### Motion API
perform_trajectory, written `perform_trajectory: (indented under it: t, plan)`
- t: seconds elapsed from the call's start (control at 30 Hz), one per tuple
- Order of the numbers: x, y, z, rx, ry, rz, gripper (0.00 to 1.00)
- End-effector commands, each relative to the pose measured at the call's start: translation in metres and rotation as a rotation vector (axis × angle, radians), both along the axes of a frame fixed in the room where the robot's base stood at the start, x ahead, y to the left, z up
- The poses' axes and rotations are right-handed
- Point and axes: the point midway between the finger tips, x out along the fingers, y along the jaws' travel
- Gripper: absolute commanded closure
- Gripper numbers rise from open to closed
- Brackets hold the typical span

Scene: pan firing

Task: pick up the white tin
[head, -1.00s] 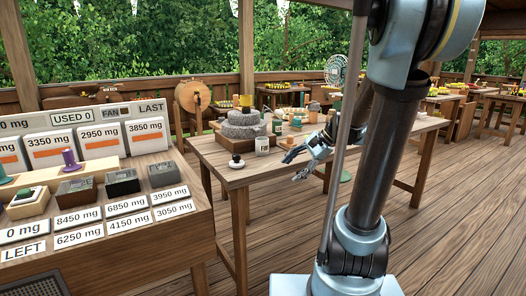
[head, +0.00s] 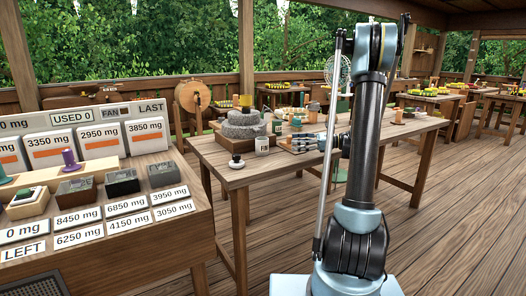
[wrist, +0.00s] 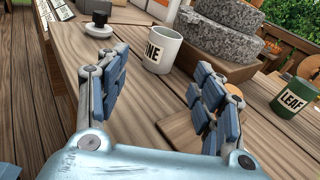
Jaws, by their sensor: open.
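The white tin (wrist: 163,52), with dark lettering ending in "NE", stands upright on the wooden table in the wrist view, just beyond my fingertips. In the head view the white tin (head: 262,146) stands in front of the stone mill. My gripper (wrist: 158,76) is open and empty, its blue-padded fingers spread to either side of the tin's near side. In the head view my gripper (head: 303,143) is low over the table, to the right of the tin, partly hidden by my arm.
The grey stone mill (wrist: 228,32) stands close behind the tin. A green "LEAF" tin (wrist: 293,98) is at the right. A white dish with a black knob (wrist: 100,25) is at the left. A flat wooden piece (wrist: 182,132) lies below my right fingers. Bare tabletop (head: 220,172) shows in front.

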Motion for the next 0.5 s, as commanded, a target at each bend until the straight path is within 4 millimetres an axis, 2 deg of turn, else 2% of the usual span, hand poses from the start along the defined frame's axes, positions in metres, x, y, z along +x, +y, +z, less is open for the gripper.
perform_trajectory:
  t: [0.1,0.27,0.37,0.5]
  plan:
    - [0.010,-0.008,-0.004,0.052,0.035,-0.001,0.39]
    - [0.014,-0.010,-0.006,0.083,0.058,0.003,0.39]
    - [0.015,0.000,-0.006,0.086,0.061,0.004,0.39]
    - [0.017,0.025,-0.006,0.086,0.060,0.006,0.39]
